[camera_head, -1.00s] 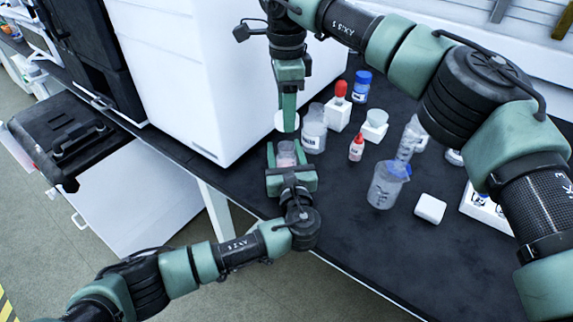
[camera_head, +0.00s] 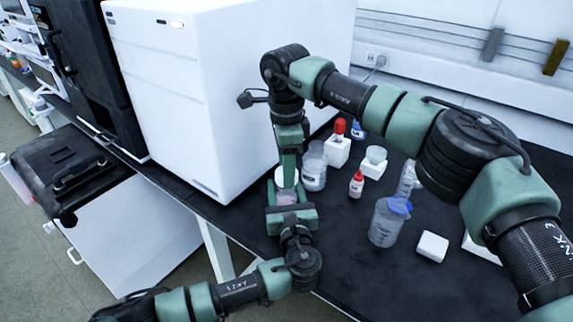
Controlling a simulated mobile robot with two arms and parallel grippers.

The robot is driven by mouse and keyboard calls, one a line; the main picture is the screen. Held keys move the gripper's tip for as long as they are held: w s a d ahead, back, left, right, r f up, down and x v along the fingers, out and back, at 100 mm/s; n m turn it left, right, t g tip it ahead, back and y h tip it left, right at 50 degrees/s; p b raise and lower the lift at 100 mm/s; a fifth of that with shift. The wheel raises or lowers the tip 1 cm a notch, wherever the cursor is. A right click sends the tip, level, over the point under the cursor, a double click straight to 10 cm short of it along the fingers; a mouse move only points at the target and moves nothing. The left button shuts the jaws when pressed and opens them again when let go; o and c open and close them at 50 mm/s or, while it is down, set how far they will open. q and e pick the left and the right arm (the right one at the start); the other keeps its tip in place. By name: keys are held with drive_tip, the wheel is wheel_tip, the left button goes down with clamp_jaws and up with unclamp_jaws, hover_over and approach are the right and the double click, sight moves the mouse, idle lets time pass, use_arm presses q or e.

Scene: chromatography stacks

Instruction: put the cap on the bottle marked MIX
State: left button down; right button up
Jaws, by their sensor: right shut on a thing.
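My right gripper (camera_head: 287,172) points down and is shut on a white round cap (camera_head: 281,180). The cap is right above a small clear bottle (camera_head: 286,197) with pinkish contents. From this angle I cannot tell whether cap and bottle touch. My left gripper (camera_head: 289,209) is low at the table's front edge, its fingers on either side of this bottle. I cannot tell whether they press on it. No label is readable on this bottle. A larger clear bottle (camera_head: 313,172) with a white label stands just behind to the right; its label is too small to read.
A large white instrument (camera_head: 200,90) stands left.

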sight(287, 199)
drive_tip(key=shift+f, duration=0.9)
drive_tip(key=shift+f, duration=0.55)
idle(0.4)
drive_tip(key=n, duration=2.9)
drive_tip(key=shift+n, duration=0.4)
